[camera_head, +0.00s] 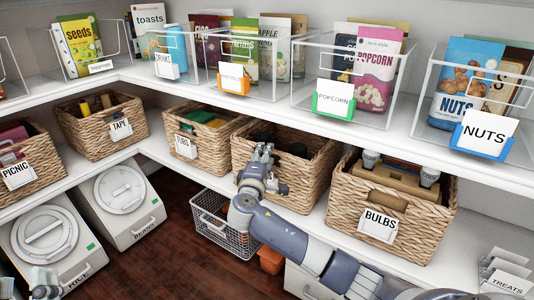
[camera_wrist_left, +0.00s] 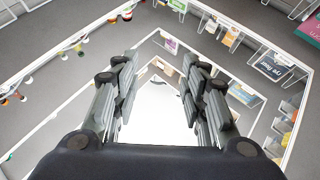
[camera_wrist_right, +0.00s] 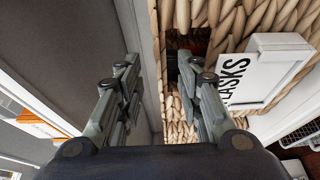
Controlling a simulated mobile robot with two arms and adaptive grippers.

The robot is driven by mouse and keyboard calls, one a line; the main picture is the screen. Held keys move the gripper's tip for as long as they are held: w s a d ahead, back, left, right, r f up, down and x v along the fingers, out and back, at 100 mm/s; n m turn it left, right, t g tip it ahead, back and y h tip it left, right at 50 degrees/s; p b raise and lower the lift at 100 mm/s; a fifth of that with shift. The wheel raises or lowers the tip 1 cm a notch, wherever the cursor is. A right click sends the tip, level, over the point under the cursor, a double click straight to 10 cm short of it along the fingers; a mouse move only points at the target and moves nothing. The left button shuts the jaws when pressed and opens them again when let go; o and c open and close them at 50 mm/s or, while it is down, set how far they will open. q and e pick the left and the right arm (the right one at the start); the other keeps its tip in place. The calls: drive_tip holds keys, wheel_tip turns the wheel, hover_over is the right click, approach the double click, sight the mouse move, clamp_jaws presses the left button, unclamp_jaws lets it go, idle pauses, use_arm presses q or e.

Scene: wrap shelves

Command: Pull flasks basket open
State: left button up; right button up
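The flasks basket (camera_head: 312,178) is a brown wicker basket on the middle shelf, between two other baskets. Its label is hidden behind my right gripper in the head view. In the right wrist view a white label (camera_wrist_right: 268,72) ending in "ASKS" hangs on the wicker (camera_wrist_right: 225,30), beside a dark opening. My right gripper (camera_head: 264,160) is at the basket's front, upper left. It is open, with one finger over the opening (camera_wrist_right: 163,85); I cannot tell if it touches. My left gripper (camera_wrist_left: 160,75) is open and empty, low at the left in the head view (camera_head: 45,288).
The bulbs basket (camera_head: 335,212) stands to the right and another labelled basket (camera_head: 208,147) to the left. Clear bins with snack bags line the shelf above. A wire basket (camera_head: 222,238) and an orange object (camera_head: 270,260) are below. Wooden floor (camera_head: 165,245) is open at lower left.

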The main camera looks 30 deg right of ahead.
use_arm(q)
drive_tip(key=shift+s+a+r+t+h+b, duration=0.2)
drive_tip(key=shift+s+r+t+h+b, duration=0.3)
drive_tip(key=shift+s+r+t, duration=1.15)
use_arm(e)
drive_tip(key=shift+x, duration=2)
use_arm(q)
drive_tip(key=shift+s+r+g, duration=0.1)
drive_tip(key=shift+r+g, duration=0.15)
drive_tip(key=shift+r, duration=0.05)
use_arm(e)
clamp_jaws()
